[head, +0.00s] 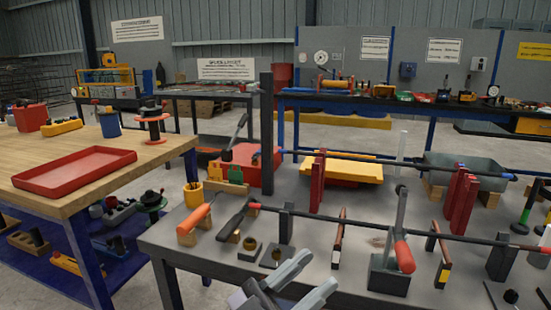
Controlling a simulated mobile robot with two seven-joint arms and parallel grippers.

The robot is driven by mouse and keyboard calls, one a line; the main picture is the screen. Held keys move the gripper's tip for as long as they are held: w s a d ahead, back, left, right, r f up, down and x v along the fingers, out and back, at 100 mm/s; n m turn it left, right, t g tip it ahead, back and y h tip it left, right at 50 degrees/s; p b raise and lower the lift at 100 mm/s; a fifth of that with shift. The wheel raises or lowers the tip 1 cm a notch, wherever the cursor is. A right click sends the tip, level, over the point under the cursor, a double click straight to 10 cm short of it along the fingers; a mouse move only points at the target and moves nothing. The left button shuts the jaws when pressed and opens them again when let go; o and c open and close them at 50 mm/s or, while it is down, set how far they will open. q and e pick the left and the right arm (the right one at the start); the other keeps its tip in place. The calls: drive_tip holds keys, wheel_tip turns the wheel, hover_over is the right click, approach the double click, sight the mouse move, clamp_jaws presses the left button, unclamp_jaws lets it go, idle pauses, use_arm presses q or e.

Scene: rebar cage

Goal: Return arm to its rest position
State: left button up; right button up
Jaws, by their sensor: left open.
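My left gripper (318,272) is at the bottom middle of the head view, over the near edge of the grey table (200,255). Its two light grey fingers point up and to the right and are spread apart. I see nothing between them. The rest of this arm is mostly cut off by the bottom of the picture. My right gripper is not in the picture.
A long dark bar (330,216) crosses the grey table on supports, beyond my left gripper. A red-handled tool (404,256) stands to the right. A wooden table with a red tray (75,172) is at left. Open floor shows beyond.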

use_arm(q)
drive_tip(key=w+a+f+n+t+y, duration=0.2)
drive_tip(key=a+f+n+t+y, duration=0.5)
drive_tip(key=a+f+n+y, duration=0.65)
drive_tip(key=s+a+f+g+y, duration=0.3)
drive_tip(key=s+a+f, duration=0.25)
drive_tip(key=f, duration=0.35)
drive_tip(key=s+a+f+g+y, duration=0.35)
drive_tip(key=s+f, duration=0.35)
drive_tip(key=f, duration=0.3)
wheel_tip(320, 180, up, 12)
drive_tip(key=s+a+p, duration=0.2)
drive_tip(key=p, duration=1.3)
drive_tip(key=shift+s+g, duration=0.1)
drive_tip(key=shift+g, duration=0.15)
